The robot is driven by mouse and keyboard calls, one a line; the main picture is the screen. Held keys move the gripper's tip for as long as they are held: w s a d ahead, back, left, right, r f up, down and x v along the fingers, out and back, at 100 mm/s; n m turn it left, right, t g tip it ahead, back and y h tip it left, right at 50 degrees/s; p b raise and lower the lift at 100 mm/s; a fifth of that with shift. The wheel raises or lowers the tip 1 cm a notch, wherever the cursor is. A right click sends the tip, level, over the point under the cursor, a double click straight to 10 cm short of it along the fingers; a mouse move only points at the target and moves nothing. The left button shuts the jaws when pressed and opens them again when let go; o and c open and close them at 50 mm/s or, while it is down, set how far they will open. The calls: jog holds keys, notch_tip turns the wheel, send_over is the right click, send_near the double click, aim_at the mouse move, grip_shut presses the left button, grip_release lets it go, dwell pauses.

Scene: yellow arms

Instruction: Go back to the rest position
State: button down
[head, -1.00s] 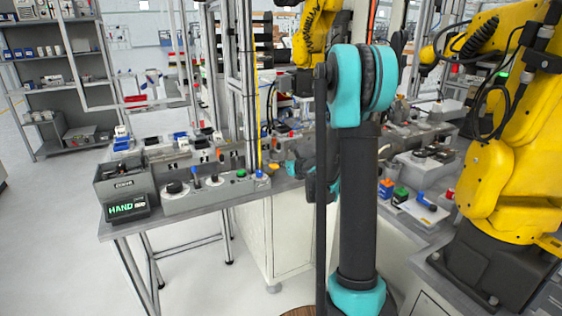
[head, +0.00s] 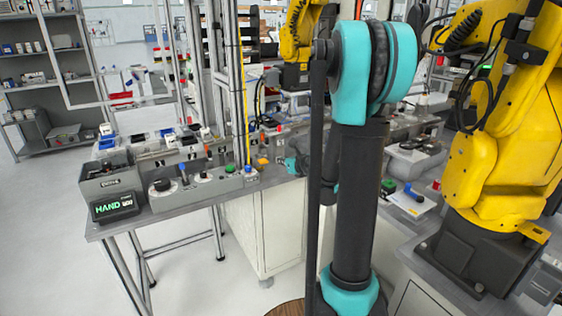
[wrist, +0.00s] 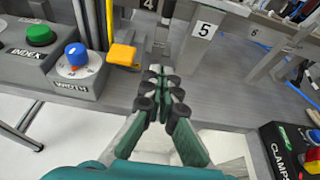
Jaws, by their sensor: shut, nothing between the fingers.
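My gripper (wrist: 160,95) shows in the wrist view with its green fingers together and nothing between them. It hangs over the front edge of the grey workbench (wrist: 225,98), apart from any object. In the head view my teal and black arm stands upright in the middle and hides the gripper's fingers.
In the wrist view a blue knob (wrist: 76,55), a green button (wrist: 40,35) and a yellow part (wrist: 121,54) are left of my gripper. A clamps control box (wrist: 290,150) is at the lower right. A yellow robot arm (head: 490,150) stands on the right in the head view.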

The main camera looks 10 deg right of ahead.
jog(key=s+a+f+n+g, duration=0.2)
jog(key=s+f+n, duration=0.1)
jog(key=s+n, duration=0.45)
jog(key=s+a+f+n+g, duration=0.2)
jog(key=s+a+n+g, duration=0.1)
jog(key=s+n, duration=0.45)
jog(key=s+d+f+n+g+h, duration=0.2)
jog(key=s+f+n, duration=0.1)
jog(key=s+n, duration=0.5)
jog(key=s+d+f+n+g+h, duration=0.2)
jog(key=s+f+n, duration=0.2)
jog(key=s+n, duration=0.5)
jog(key=shift+s+d, duration=0.35)
jog(key=shift+s, duration=0.3)
